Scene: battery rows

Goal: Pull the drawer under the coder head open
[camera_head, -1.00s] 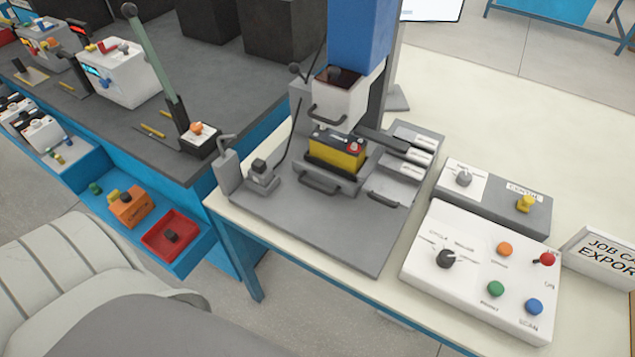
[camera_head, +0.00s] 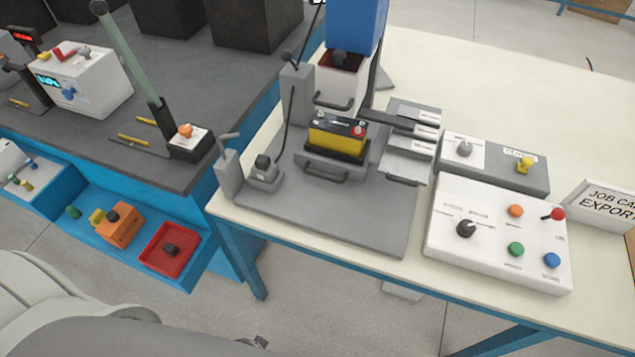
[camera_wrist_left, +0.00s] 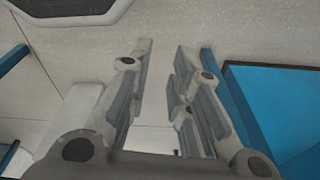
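The blue coder head (camera_head: 357,22) stands at the back of a grey base plate (camera_head: 350,225) in the head view. Directly under it is a pale box (camera_head: 338,82) with a dark red inside and a front handle (camera_head: 333,104). Lower down, a black and yellow battery (camera_head: 337,137) sits on a grey holder with another handle (camera_head: 324,172). Which of these is the drawer is not certain. My left gripper (camera_wrist_left: 165,48) shows in the left wrist view, fingers apart and empty, over floor and away from the coder. My right gripper is not in view.
A white button panel (camera_head: 500,235) and a grey switch box (camera_head: 490,165) stand right of the plate. Grey labelled trays (camera_head: 405,160) lie beside the battery. A lever post (camera_head: 228,175) stands at the plate's left. A red bin (camera_head: 168,250) is on the blue bench.

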